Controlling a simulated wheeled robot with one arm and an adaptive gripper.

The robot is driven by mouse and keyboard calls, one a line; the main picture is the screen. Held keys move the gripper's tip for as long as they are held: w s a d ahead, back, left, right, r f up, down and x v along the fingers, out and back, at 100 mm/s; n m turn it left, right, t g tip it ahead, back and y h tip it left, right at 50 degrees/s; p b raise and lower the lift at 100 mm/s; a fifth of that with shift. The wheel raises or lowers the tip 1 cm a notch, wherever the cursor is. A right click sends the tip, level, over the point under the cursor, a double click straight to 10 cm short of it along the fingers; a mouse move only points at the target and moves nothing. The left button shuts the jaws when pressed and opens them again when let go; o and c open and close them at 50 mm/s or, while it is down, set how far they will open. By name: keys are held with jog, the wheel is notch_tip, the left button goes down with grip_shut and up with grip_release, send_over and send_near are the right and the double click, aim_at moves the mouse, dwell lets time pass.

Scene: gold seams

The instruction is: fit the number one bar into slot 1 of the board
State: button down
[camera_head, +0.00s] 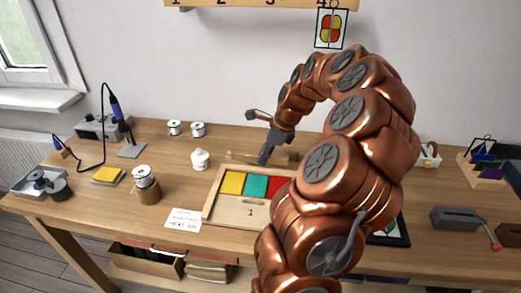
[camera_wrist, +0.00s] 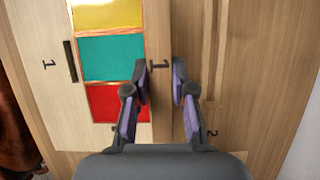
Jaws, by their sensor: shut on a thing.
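The number one bar (camera_wrist: 158,28) is a light wooden strip marked 1, between the fingers of my gripper (camera_wrist: 160,75) in the wrist view. My gripper is shut on it; in the head view my gripper (camera_head: 264,158) is at the board's back edge. The wooden board (camera_head: 213,202) holds yellow, teal and red panes. The bar lies alongside the panes in the wrist view; whether it touches the board, I cannot tell. A 1 and a short dark slot (camera_wrist: 70,61) are on the board's opposite side. My arm hides the board's right part in the head view.
A white jar (camera_head: 200,160) stands behind the board. A grey vise (camera_head: 455,219) is at the right. Table between jar and spool is clear.

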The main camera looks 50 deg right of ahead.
jog(key=s+a, duration=0.1)
jog(key=s, duration=0.1)
jog(key=s+a+b, duration=0.1)
jog(key=s, duration=0.1)
jog(key=s+a, duration=0.1)
jog(key=s, duration=0.1)
jog(key=shift+a+r, duration=0.1)
jog(key=shift+r, duration=0.2)
jog(key=shift+s+a+r+b, duration=0.15)
jog(key=shift+s+r+b, duration=0.05)
jog(key=shift+r+b, duration=0.1)
